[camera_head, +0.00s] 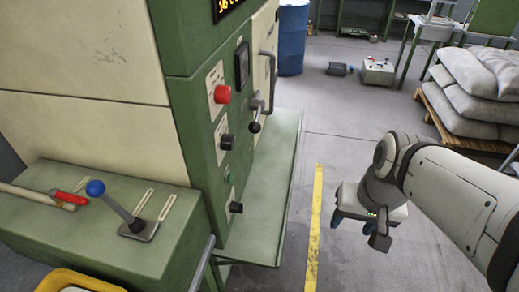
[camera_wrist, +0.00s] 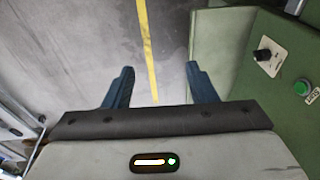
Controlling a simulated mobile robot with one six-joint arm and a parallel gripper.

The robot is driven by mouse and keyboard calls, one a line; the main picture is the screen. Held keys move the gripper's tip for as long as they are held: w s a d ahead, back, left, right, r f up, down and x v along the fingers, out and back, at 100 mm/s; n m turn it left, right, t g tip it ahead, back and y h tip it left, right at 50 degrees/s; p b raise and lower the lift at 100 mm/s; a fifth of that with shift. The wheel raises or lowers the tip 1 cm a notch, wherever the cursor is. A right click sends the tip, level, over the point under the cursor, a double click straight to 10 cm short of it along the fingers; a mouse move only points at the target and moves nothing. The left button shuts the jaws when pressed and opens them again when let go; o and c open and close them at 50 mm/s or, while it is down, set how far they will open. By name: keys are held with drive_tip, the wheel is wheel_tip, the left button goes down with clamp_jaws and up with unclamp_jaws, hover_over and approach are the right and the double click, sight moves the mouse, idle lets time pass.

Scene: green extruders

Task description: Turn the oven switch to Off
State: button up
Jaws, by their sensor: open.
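The green oven cabinet (camera_head: 190,110) stands at the centre left in the head view, with several controls on its front panel. A red knob (camera_head: 222,94) sits at the top, a black knob (camera_head: 227,142) below it, then a green button (camera_head: 231,177) and a lower black knob (camera_head: 236,207). I cannot read which one is the oven switch. In the wrist view, a black knob (camera_wrist: 263,55) on a white plate and a green button (camera_wrist: 302,88) show at the right. My gripper (camera_head: 352,222) is open and empty, right of the panel; its two blue fingers (camera_wrist: 160,85) point over the floor.
A green ledge (camera_head: 268,190) juts out below the panel. A lever with a blue ball (camera_head: 95,188) and a red-handled tool (camera_head: 70,198) are at the left. Sacks on a pallet (camera_head: 480,85) stand at the right. The floor (camera_head: 340,125) between is clear.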

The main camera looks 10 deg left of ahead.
drive_tip(key=a+f+m+g+y+b, duration=0.3)
drive_tip(key=a+f+b, duration=0.25)
drive_tip(key=f, duration=0.35)
drive_tip(key=m+t+y+b, duration=0.2)
drive_tip(key=m+y+b, duration=1.2)
drive_tip(key=m, duration=0.1)
approach(237, 208)
drive_tip(key=f, duration=0.2)
drive_tip(key=w+a, duration=0.1)
drive_tip(key=a, duration=0.7)
drive_tip(key=shift+w+r, duration=0.15)
drive_tip(key=shift+r, duration=0.15)
drive_tip(key=shift+a, duration=0.1)
drive_tip(key=shift+c, duration=0.2)
drive_tip(key=shift+b, duration=0.3)
drive_tip(key=c, duration=0.9)
